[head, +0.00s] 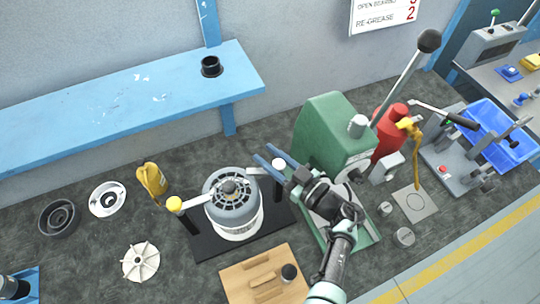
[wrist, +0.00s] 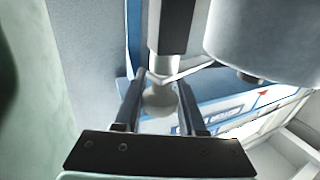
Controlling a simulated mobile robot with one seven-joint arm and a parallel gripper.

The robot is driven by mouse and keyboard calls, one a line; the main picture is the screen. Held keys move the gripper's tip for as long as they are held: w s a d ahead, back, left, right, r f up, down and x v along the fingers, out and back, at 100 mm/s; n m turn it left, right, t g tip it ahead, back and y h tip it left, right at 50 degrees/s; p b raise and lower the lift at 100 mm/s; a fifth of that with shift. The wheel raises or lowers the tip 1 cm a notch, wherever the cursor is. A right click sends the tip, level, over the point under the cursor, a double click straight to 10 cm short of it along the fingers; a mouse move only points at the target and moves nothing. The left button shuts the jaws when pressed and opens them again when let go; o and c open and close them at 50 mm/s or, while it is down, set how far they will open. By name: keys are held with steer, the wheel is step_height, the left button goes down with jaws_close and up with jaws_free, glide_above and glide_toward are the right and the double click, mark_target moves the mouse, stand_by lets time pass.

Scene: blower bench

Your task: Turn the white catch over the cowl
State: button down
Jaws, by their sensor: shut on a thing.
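The grey cowl (head: 231,208) with a slotted top sits on a white base on a dark mat. The white catch (head: 279,164) is a white round knob on a pale lever arm that points right, away from the cowl's upper right edge. My gripper (head: 272,158) is at this knob, and its two long fingers are shut on it. In the wrist view the white knob (wrist: 160,101) shows between the fingers of my gripper (wrist: 160,108). A second catch with a yellow knob (head: 174,204) points left from the cowl's other side.
A green press (head: 330,130) stands close right of my gripper, with a red cylinder (head: 388,140) beyond. A wooden board (head: 240,285) lies in front of the mat. A white fan wheel (head: 141,262) and yellow clamp (head: 152,182) lie left. A blue shelf (head: 110,105) runs behind.

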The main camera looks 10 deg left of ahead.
steer(key=shift+c, duration=2.4)
jaws_free()
steer(key=b+v, duration=0.1)
steer(key=v, duration=1.2)
